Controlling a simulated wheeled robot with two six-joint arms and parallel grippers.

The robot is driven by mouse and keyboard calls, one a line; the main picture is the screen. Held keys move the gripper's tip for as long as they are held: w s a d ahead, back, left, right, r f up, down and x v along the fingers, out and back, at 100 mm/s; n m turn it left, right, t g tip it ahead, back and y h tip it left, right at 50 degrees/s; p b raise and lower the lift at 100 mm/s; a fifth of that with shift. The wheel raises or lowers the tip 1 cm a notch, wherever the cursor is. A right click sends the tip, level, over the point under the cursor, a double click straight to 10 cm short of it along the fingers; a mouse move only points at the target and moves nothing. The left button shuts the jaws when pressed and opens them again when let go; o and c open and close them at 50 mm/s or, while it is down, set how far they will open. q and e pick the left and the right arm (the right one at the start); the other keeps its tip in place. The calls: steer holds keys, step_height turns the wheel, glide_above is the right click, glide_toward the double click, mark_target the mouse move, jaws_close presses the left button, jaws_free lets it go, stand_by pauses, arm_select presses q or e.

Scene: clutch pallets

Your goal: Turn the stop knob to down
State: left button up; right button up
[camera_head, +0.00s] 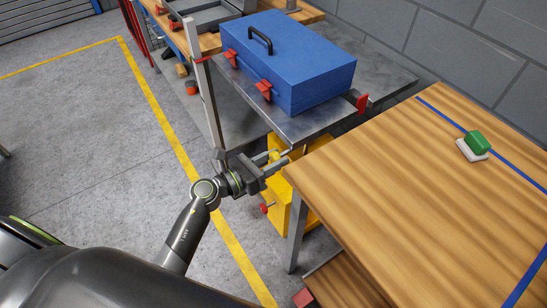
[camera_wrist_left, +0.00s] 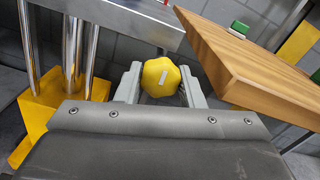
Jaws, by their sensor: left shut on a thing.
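The stop knob (camera_wrist_left: 160,77) is a yellow lobed knob with a white mark on its face, seen in the left wrist view. The white mark stands about upright, slightly tilted. My left gripper (camera_wrist_left: 160,84) has one finger on each side of the knob and is shut on it. In the head view my left gripper (camera_head: 279,160) reaches in below the steel platform, beside the wooden table's corner. The knob is mostly hidden there by the fingers. My right gripper is in neither view.
A blue toolbox (camera_head: 285,62) with red latches sits on the steel platform (camera_head: 310,122). A wooden table (camera_head: 430,200) is close on the right, with a green button (camera_head: 477,141) on it. A yellow lift body (camera_head: 282,200) stands below. Open floor lies left.

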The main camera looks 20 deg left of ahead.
arm_select(q)
steer(key=n+p, duration=0.3)
steer(key=n, duration=0.1)
steer(key=shift+r, duration=0.2)
steer(key=n+p, duration=0.4)
steer(key=n, duration=0.1)
steer(key=n+p, duration=0.3)
steer(key=n, duration=0.1)
steer(key=shift+n+p, duration=1.25)
steer(key=shift+n, duration=0.95)
steer(key=shift+f, duration=0.1)
steer(key=o, duration=1)
steer(key=shift+s, duration=0.1)
